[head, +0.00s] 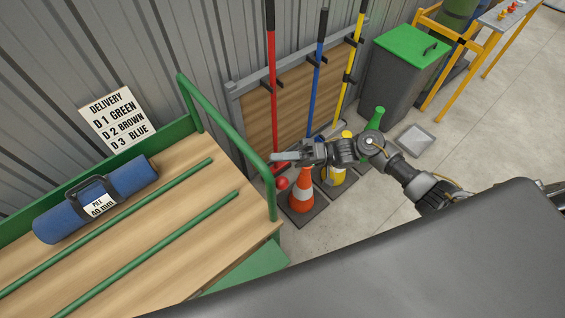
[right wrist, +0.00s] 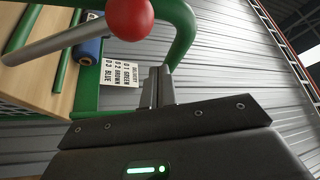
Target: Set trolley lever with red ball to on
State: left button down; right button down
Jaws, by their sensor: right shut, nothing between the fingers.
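The green trolley (head: 273,190) with a wooden deck stands at the left in the head view. Its lever ends in a red ball (head: 282,183), just beyond the trolley's right end rail. In the right wrist view the red ball (right wrist: 129,17) is large at the top, on a grey rod (right wrist: 62,40) that runs down to the left. My right gripper (head: 280,157) is shut and empty, close to the ball and the rail. In the right wrist view its fingers (right wrist: 158,86) lie below and right of the ball, apart from it in the picture. My left gripper is not in view.
A delivery sign (head: 117,118) is at the wall. Orange (head: 301,192) and yellow (head: 334,172) cones stand beyond the trolley's end. A green-lidded bin (head: 395,75) stands farther back. Open floor is at right.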

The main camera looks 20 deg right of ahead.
jog(key=b+v, duration=0.4)
jog(key=v, duration=0.6)
jog(key=shift+f+b, duration=0.3)
